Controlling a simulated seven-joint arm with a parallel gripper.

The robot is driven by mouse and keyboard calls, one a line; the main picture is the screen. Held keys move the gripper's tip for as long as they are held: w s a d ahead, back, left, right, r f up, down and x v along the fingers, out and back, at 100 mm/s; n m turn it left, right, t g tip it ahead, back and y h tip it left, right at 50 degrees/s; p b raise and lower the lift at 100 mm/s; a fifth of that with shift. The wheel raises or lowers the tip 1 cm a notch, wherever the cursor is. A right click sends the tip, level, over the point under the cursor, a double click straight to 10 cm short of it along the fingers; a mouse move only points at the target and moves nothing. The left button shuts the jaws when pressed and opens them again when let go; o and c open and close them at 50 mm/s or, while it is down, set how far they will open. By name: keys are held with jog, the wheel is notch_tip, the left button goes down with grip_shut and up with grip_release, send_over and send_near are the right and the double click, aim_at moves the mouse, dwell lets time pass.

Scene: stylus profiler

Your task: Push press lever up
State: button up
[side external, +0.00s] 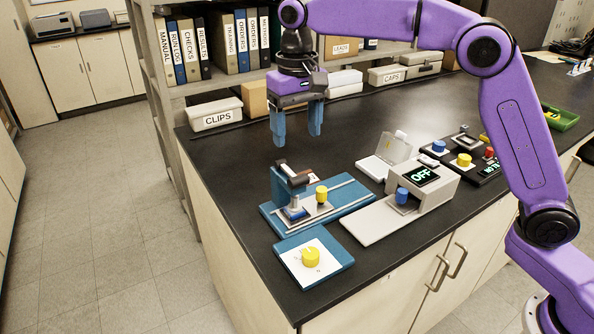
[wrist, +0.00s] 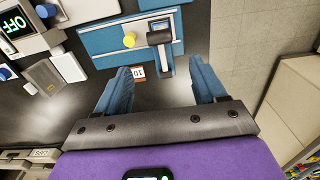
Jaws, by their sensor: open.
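The small blue press (side external: 284,191) stands on a blue base plate (side external: 344,196) near the table's left front edge. Neither finger appears to touch the lever.
A yellow knob (side external: 321,194) stands beside the press on its plate. A blue panel with another yellow knob (side external: 311,257) lies in front. A grey device reading OFF (side external: 424,184) is to the right. A CLIPS box (side external: 215,115) stands behind.

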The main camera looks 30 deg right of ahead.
aim_at(297, 176)
notch_tip(297, 176, down, 10)
jog(key=shift+f, duration=0.15)
dwell(0.4)
